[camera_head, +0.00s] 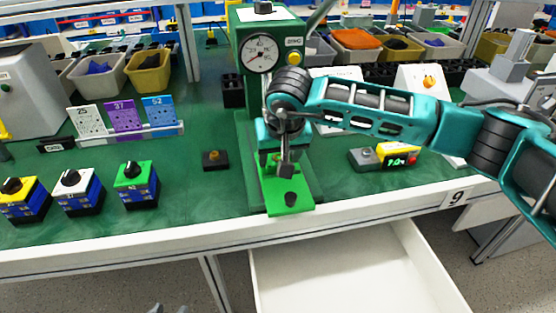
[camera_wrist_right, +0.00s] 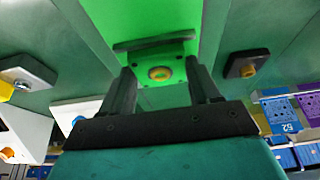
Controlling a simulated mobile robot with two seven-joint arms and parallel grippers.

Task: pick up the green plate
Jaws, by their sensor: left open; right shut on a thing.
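The green plate (camera_wrist_right: 178,75) is small and bright green, with corner holes and a brass-coloured ring in its middle. In the right wrist view it lies between the two dark fingers of my right gripper (camera_wrist_right: 161,70), which is shut on it. In the head view my right gripper (camera_head: 286,172) points down above the green base of the press (camera_head: 292,203), and the arm and fingers mostly hide the plate there. I cannot tell whether the plate touches the press. Only the grey fingertips of my left gripper (camera_head: 170,309) show, apart and empty, at the bottom edge.
The press column with its gauge (camera_head: 259,54) stands just behind my right gripper. Three switch boxes (camera_head: 75,190) stand at the left. A small black block (camera_head: 215,160) and a yellow display box (camera_head: 398,156) flank the press. An open drawer (camera_head: 350,272) juts out below.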

